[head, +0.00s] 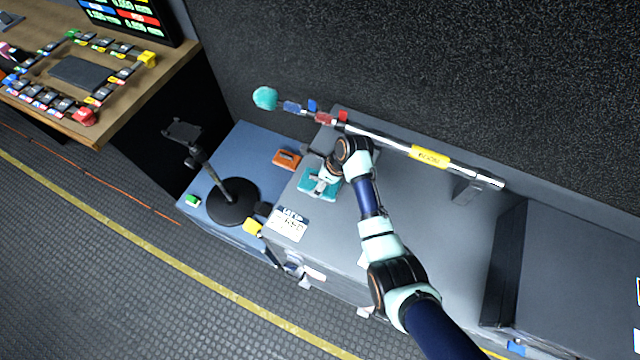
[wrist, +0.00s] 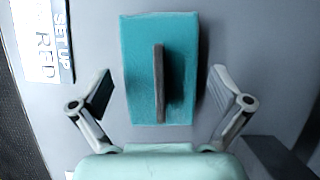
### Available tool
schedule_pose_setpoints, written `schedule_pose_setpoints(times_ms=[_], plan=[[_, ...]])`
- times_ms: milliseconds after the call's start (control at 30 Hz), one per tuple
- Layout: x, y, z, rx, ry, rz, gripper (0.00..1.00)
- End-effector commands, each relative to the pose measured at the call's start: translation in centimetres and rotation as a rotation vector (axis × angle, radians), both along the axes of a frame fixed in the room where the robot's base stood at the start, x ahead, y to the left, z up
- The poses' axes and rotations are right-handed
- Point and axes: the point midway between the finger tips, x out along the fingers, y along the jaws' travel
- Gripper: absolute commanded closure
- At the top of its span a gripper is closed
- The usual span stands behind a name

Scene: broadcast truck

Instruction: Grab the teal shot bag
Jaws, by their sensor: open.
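The teal shot bag (wrist: 140,68) is a flat rectangular block with a dark strap standing along its middle. In the head view the bag (head: 312,189) lies on the grey case top, partly hidden by my arm's end. In the wrist view my gripper (wrist: 160,95) is open, with one finger to the left and one to the right of the bag's near part. The fingers look apart from the bag. In the head view my gripper (head: 322,184) is above the bag; its fingers are too small there to make out.
A grey case (head: 420,210) carries the bag, a printed sign (head: 289,224) and a long silver bar (head: 400,146) along the back. An orange item (head: 286,159) and a black stand (head: 232,200) are on the blue case to the left. A dark raised block (head: 503,265) stands right.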

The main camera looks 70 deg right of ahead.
Motion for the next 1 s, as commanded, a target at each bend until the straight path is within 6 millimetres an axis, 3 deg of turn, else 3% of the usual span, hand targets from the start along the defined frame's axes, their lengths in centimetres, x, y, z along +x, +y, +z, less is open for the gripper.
schedule_pose_setpoints(times_ms=[67, 500, 767, 1000], plan=[[0.0, 0.0, 0.0, 0.0, 0.0, 0.0, 0.1], [0.1, -0.1, 0.2, -0.002, -0.003, 0.0, 0.81], [0.1, -0.1, 0.4, -0.002, -0.003, 0.0, 0.81], [0.1, -0.1, 3.0, -0.004, -0.004, 0.0, 0.81]])
